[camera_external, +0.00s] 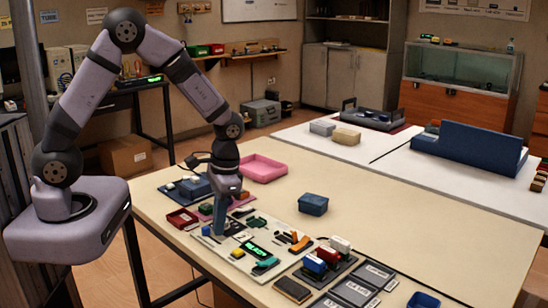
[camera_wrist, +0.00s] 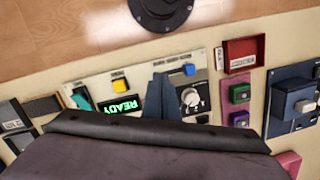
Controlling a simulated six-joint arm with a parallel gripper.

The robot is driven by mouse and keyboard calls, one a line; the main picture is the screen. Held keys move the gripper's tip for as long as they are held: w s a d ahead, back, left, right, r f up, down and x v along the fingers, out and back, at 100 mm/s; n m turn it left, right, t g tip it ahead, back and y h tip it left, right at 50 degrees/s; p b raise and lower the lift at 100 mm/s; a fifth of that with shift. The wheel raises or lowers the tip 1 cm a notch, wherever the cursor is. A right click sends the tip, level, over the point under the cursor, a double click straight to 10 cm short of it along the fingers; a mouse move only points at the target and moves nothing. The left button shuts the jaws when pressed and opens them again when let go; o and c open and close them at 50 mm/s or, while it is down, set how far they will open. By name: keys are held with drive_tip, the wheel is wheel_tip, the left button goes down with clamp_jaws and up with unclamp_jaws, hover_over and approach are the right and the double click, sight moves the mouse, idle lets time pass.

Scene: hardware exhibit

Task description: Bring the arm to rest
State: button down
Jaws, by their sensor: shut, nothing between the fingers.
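My arm rises from its mount at the left, bends over at the top and reaches down to the table. My gripper (camera_external: 219,228) points down over the near-left control panel (camera_external: 228,247), low among its controls; whether it touches the panel I cannot tell. In the wrist view its blue fingers (camera_wrist: 160,100) are together and empty, between the green READY display (camera_wrist: 118,106) and a round knob (camera_wrist: 190,97). The display (camera_external: 256,248) is also lit in the external view. A yellow button (camera_wrist: 119,85) and a blue button (camera_wrist: 189,69) sit on the panel.
Near my gripper are a red tray (camera_external: 182,218), a blue device (camera_external: 195,187) and a pink tray (camera_external: 262,168). A blue box (camera_external: 313,204) and a dark rack of colored blocks (camera_external: 325,262) stand to the right. The table's right middle is clear.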

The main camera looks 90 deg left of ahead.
drive_tip(key=s+d+r+m, duration=0.2)
drive_tip(key=s+d+r, duration=0.1)
drive_tip(key=s+d, duration=0.8)
drive_tip(key=w+d+r+m+t, duration=0.1)
drive_tip(key=w+d+r+m, duration=0.1)
drive_tip(key=d+r, duration=0.2)
drive_tip(key=shift+w+d+m+t, duration=0.3)
drive_tip(key=shift+w+m, duration=0.05)
drive_tip(key=shift+m, duration=0.05)
idle(2.3)
